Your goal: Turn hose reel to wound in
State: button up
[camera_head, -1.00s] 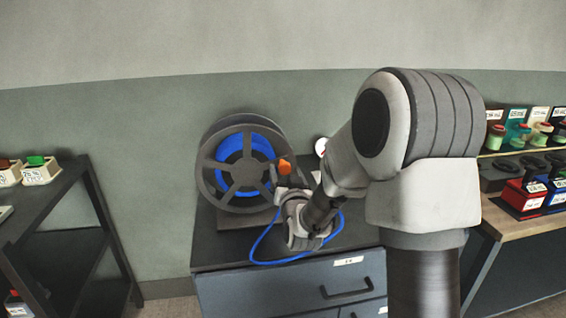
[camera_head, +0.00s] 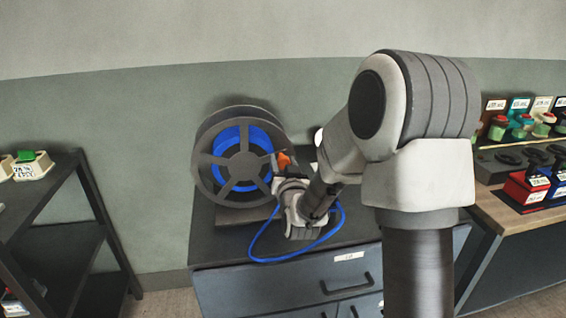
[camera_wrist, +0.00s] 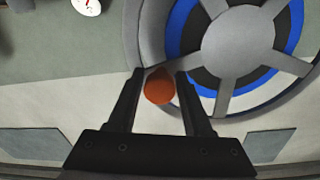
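The hose reel (camera_head: 220,173) stands on a dark cabinet top, with grey spoked flanges and blue hose (camera_head: 229,141) wound inside. A loose blue hose length (camera_head: 262,242) runs over the cabinet top. An orange crank knob (camera_head: 283,160) sits at the right edge of the reel's front flange. My gripper (camera_head: 280,165) is at the knob, its fingers partly hidden in the head view. In the wrist view, the two black fingers (camera_wrist: 160,75) stand closely either side of the knob (camera_wrist: 159,88) and look shut on it. The reel's flange (camera_wrist: 236,50) shows behind.
The cabinet (camera_head: 290,292) has handled drawers below the reel. A wall stands close behind. A dark shelf rack (camera_head: 93,190) is at the left. A bench (camera_head: 497,210) with coloured, labelled items is at the right. A round white dial (camera_wrist: 87,5) shows in the wrist view.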

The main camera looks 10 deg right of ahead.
grip_shut()
dwell(1.1)
